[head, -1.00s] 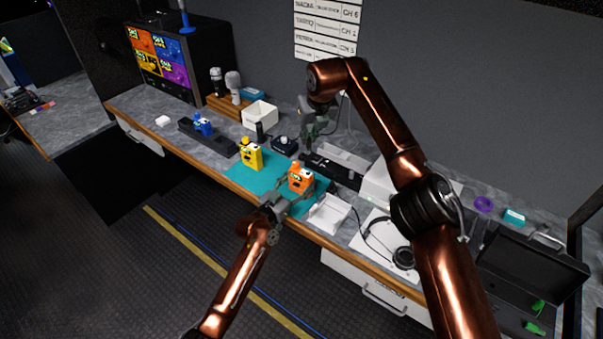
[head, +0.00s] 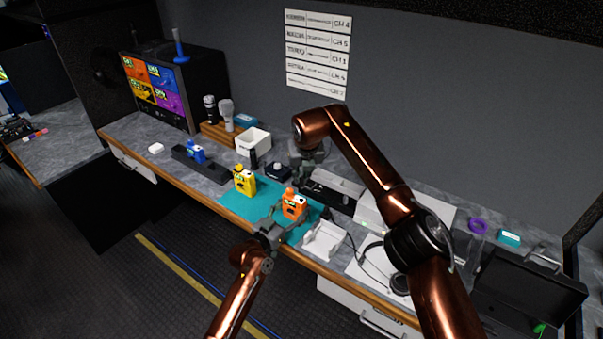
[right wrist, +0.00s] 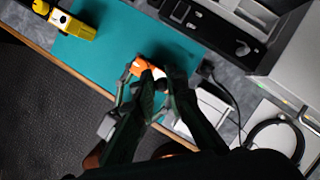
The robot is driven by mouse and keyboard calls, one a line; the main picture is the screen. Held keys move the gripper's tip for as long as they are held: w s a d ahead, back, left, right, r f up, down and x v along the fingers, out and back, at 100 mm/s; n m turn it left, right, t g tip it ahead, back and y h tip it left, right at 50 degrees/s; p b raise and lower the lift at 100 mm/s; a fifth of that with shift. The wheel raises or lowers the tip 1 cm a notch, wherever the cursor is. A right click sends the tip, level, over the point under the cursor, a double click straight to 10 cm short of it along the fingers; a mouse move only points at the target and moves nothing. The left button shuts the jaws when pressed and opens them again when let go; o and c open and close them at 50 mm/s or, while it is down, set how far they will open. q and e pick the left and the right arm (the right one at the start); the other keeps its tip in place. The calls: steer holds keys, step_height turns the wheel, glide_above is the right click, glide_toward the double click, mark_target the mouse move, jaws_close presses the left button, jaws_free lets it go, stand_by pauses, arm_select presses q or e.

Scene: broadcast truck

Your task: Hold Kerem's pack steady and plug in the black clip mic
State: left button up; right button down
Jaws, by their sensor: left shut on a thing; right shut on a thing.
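An orange pack (head: 293,207) with a face-like front stands on the teal mat (head: 220,197). My left gripper (head: 271,232) is shut on its near side. In the right wrist view the orange pack (right wrist: 141,68) is partly covered by my right gripper's fingers. My right gripper (head: 305,180) is just above and behind the pack, pointing down. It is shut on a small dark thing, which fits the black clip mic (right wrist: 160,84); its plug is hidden. I cannot tell whether it touches the pack. Any name on the pack is too small to read.
A yellow pack (head: 244,182) stands left of the orange one, and a blue pack (head: 195,153) sits in a black holder. A white tray (head: 324,241) and headphones (head: 398,282) lie to the right. A name chart (head: 318,50) hangs on the wall.

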mark_target(302, 183)
steer(key=shift+f, duration=2.15)
steer(key=shift+f, duration=1.2)
steer(key=c, duration=1.9)
jaws_free()
steer(key=v, duration=1.2)
arm_select(q)
steer(key=o, duration=1.4)
